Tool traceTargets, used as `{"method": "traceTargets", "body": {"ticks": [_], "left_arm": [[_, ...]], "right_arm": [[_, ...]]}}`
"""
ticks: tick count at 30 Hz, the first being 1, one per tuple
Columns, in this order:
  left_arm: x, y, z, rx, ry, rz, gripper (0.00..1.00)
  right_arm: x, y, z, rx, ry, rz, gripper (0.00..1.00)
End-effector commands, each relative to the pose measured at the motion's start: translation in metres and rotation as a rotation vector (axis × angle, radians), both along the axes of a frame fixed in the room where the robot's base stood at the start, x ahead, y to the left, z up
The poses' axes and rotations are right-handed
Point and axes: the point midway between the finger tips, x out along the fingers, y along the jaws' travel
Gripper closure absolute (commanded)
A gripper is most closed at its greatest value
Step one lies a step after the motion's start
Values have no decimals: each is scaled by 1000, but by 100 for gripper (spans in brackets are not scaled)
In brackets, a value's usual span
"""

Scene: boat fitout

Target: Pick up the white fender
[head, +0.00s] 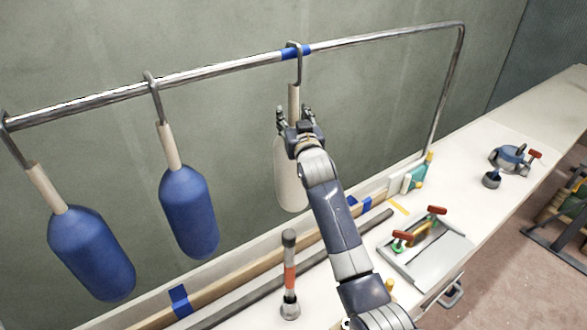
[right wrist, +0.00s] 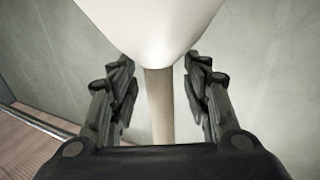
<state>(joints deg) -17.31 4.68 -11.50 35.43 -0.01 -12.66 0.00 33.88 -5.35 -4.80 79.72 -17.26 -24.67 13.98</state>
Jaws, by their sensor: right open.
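The white fender (head: 289,184) hangs by its tan neck (head: 294,100) from a hook on the metal rail, at the blue tape mark. My right gripper (head: 295,118) is at the neck, just above the white body, and hides part of both. In the right wrist view the white body (right wrist: 145,30) fills the top, and the neck (right wrist: 159,105) runs down between the two open fingers of my right gripper (right wrist: 160,92). A gap shows on each side of the neck. My left gripper is not in view.
Two blue fenders (head: 188,212) (head: 92,253) hang from the rail (head: 200,70) to the left. On the white bench below stand an orange-banded tool (head: 290,275), a grey tray (head: 425,250) with red-handled tools, and a blue tool (head: 508,157). The wall is close behind.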

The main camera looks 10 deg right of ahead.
Motion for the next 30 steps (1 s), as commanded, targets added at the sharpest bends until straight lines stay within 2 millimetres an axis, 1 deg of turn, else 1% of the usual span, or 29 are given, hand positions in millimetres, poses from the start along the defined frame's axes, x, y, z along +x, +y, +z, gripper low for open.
{"method": "traceTargets", "body": {"ticks": [1, 2, 3, 5, 6, 7, 13, 14, 23, 26, 30], "left_arm": [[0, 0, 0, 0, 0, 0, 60], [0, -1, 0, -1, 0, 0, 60], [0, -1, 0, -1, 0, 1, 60], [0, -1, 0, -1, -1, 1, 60], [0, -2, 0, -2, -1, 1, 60], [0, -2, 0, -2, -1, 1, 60], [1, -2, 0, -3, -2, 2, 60], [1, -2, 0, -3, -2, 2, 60], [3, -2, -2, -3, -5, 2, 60], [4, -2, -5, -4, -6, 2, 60], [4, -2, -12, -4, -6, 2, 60]], "right_arm": [[0, 0, 0, 0, 0, 0, 56], [0, 0, 0, 0, 0, 0, 63], [0, 0, 0, 0, 0, 0, 72], [0, 0, 0, 0, 0, 0, 85], [0, 0, 0, 0, 0, 0, 94], [0, 0, 0, 0, 1, 0, 100], [0, 0, -1, 0, 3, 0, 100], [0, 0, 2, 0, -4, 0, 100], [0, 0, 3, 0, -2, 0, 100], [0, 0, 8, 0, -5, 0, 100], [0, 0, 21, 1, -8, 0, 100]]}}
